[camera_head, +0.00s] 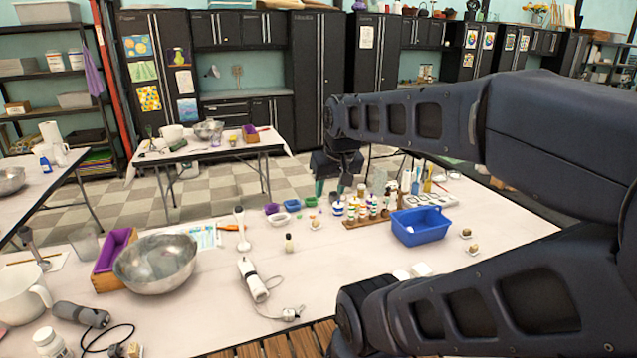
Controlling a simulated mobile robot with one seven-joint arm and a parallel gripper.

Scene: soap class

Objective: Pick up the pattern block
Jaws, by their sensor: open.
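My gripper (333,190) hangs from my arm near the middle of the view, fingers pointing down and apart, with nothing visible between them. It appears over or in front of the far part of the near table (345,258), close to small coloured cups and a row of little bottles. I cannot pick out the pattern block with certainty. Small brownish pieces lie on the right side of the table, one nearer the back (466,233) and one nearer the front (472,249). Another small pale piece (315,225) lies below the gripper in the picture. All are too small to identify.
A blue basket (422,226) and a rack of bottles (366,217) stand right of the gripper. My arm hides much of the right side.

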